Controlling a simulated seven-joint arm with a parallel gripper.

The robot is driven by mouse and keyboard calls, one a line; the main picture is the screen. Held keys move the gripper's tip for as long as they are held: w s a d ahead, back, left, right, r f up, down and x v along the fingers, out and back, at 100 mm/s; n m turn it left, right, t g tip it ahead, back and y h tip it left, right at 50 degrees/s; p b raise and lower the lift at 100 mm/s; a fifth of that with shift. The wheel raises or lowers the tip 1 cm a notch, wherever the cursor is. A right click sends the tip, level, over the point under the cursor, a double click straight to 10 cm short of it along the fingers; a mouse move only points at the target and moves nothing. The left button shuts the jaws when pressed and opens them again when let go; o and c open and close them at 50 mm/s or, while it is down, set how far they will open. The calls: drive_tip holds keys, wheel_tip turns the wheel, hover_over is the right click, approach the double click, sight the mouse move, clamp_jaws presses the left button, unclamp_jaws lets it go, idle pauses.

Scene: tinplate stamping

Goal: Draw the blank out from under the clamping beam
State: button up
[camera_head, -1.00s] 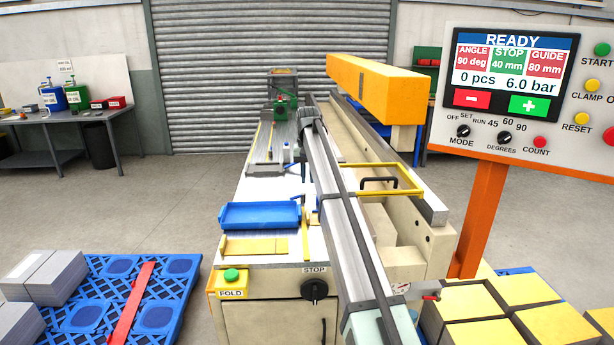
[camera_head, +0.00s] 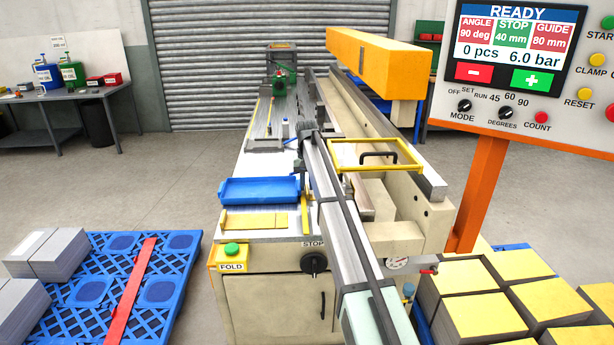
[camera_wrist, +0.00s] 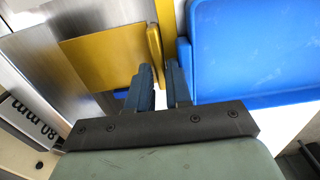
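A flat yellow sheet (camera_head: 255,221), which I take for the blank, lies at the near left end of the machine top, in front of a blue tray (camera_head: 258,190). In the wrist view the yellow sheet (camera_wrist: 105,60) is at the left, with a raised gold edge, and the blue tray (camera_wrist: 255,50) is at the right. My gripper (camera_wrist: 161,72) has two blue fingers a small gap apart, with pale surface between them. They point at the gold edge; touching or not is unclear. My arm hides the gripper in the head view. I cannot pick out the clamping beam surely.
An orange box-shaped beam (camera_head: 375,68) and a yellow frame with a black handle (camera_head: 376,155) are at the right. The control panel (camera_head: 530,75) reads READY, 0 pcs. A FOLD button (camera_head: 232,249) is at the front. Blue pallet (camera_head: 110,285) left; yellow-topped stacks (camera_head: 470,310) right.

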sight(311, 223)
drive_tip(key=shift+f, duration=0.35)
clamp_jaws()
idle(0.4)
drive_tip(key=shift+d, duration=0.2)
idle(0.7)
drive_tip(key=shift+s, duration=0.1)
drive_tip(key=shift+s, duration=8.5)
drive_tip(key=shift+s, duration=0.4)
